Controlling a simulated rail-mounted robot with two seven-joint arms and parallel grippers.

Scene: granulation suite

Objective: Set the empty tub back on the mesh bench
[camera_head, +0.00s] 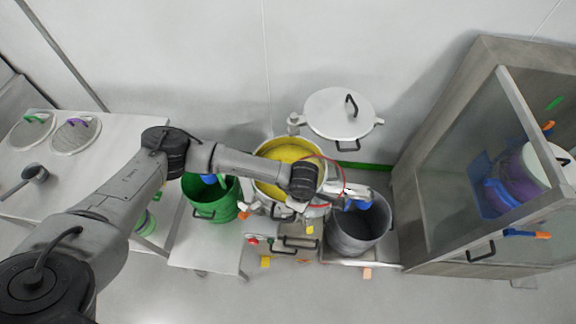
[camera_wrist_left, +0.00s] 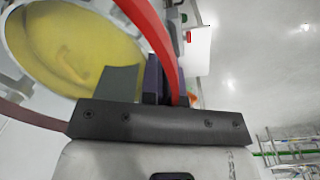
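A grey tub (camera_head: 357,238) stands upright right of centre, its visible inside dark and empty-looking. I cannot tell which surface is mesh. My left arm reaches across the pot of yellow material, and my left gripper (camera_head: 350,197) is by the grey tub's far rim, beside a blue piece (camera_head: 360,205). Contact is unclear. In the left wrist view, the finger area is partly covered by a red curved band (camera_wrist_left: 163,45); the grip is unclear. My right gripper is out of view.
The yellow material (camera_head: 284,152) fills a metal pot in the middle, also large in the left wrist view (camera_wrist_left: 75,45). A white lid (camera_head: 335,112) is behind. A glass-fronted cabinet (camera_head: 440,240) bounds the right.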

